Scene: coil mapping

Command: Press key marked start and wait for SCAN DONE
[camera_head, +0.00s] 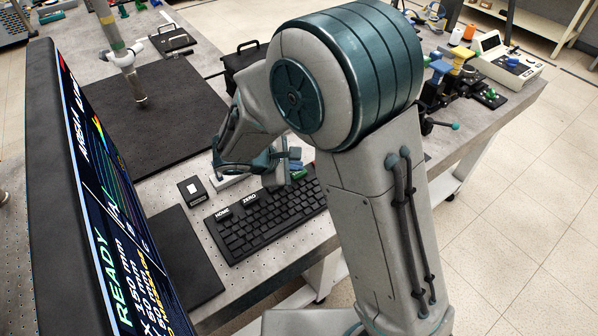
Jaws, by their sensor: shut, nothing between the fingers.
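A black keyboard (262,222) lies on the bench. Labels HOME (222,214) and ZERO (249,200) show along its far edge. No key marked start can be read; my gripper and arm cover that edge farther right. My gripper (275,178) is shut and empty, low at the far edge of the keyboard. I cannot tell whether it touches a key. A monitor (95,190) at the left, seen at a steep angle, reads READY in green above several lines of values.
A small black box (193,190) sits left of the keyboard, with a dark pad (175,262) nearer. A large black mat (150,115) lies behind, with a metal post (125,65) over it. Instruments (505,62) stand at the right end of the bench (325,222).

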